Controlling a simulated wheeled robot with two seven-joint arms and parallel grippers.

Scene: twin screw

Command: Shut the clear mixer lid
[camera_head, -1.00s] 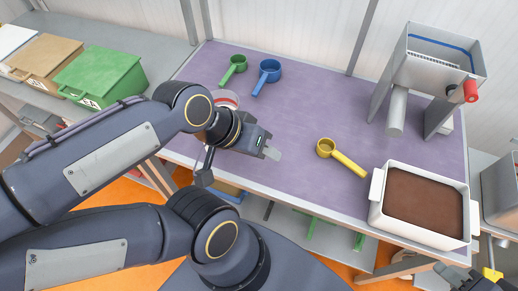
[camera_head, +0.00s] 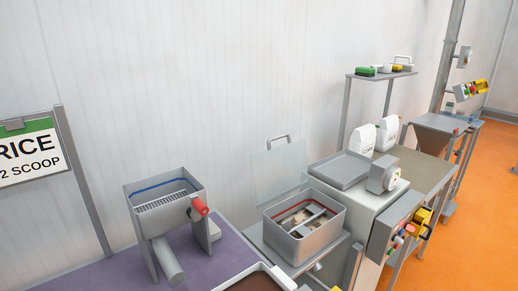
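The clear mixer lid (camera_head: 278,170) stands raised and open behind the mixer, a see-through sheet with a grey handle (camera_head: 277,139) on its top edge. The open mixer box (camera_head: 303,236) is grey metal, with a red seal inside its rim and mixing parts visible in its bowl. Neither of my grippers is in this view, so their places relative to the lid cannot be seen.
A grey sieve unit (camera_head: 165,203) with a red knob (camera_head: 200,206) stands on the purple table (camera_head: 105,276) at left. A scale (camera_head: 341,169) and a control box (camera_head: 396,226) are right of the mixer. Orange floor (camera_head: 458,240) is open at right.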

